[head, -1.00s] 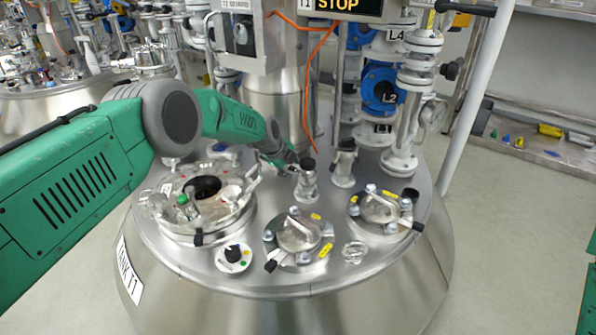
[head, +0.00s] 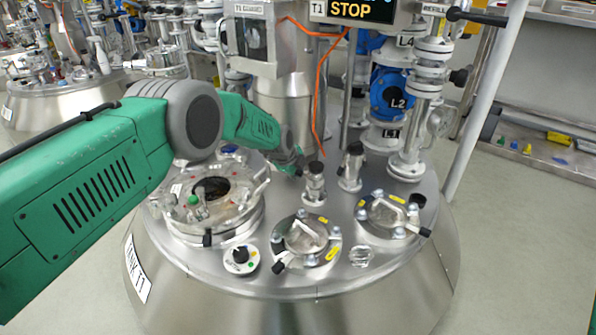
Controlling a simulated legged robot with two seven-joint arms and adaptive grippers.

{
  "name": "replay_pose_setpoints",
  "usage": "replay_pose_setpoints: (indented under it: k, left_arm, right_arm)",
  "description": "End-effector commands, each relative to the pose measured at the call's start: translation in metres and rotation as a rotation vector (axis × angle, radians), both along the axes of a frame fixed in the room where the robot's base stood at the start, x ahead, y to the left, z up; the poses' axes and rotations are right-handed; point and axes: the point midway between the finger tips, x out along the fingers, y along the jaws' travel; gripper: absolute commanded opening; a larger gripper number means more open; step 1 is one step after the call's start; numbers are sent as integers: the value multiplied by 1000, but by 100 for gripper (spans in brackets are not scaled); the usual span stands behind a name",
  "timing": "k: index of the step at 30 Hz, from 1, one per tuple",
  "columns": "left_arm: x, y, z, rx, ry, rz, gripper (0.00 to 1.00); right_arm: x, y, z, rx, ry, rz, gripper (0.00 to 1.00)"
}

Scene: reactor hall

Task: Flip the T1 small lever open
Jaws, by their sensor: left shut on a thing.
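Tank T1 (head: 330,284) is a round steel vessel with its label on the left side. Two small round lids with levers sit on its top. The front small lid (head: 304,235) has a lever with a black tip (head: 279,267) pointing front-left. The right small lid (head: 388,214) has a lever with a black tip (head: 425,231) pointing right. My left gripper (head: 296,166) is at the back of the tank top, beside a black-capped fitting (head: 314,180). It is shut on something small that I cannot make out. My right gripper is not in view.
A large round hatch (head: 212,192) with an opening is on the left of the tank top, below my left arm. A black knob (head: 240,257) is at the front. Blue valves and pipes (head: 392,93) and a STOP display (head: 360,10) stand behind.

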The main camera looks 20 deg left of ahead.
Motion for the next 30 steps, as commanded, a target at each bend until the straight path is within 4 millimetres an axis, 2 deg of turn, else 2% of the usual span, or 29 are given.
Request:
replay_pose_setpoints:
  k: [5,30]
  left_arm:
    - [-5,-5,0,8,1,142,0]
    - [-33,-26,-1,-5,0,891,0]
  right_arm:
    - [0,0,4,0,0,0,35]
    - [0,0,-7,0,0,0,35]
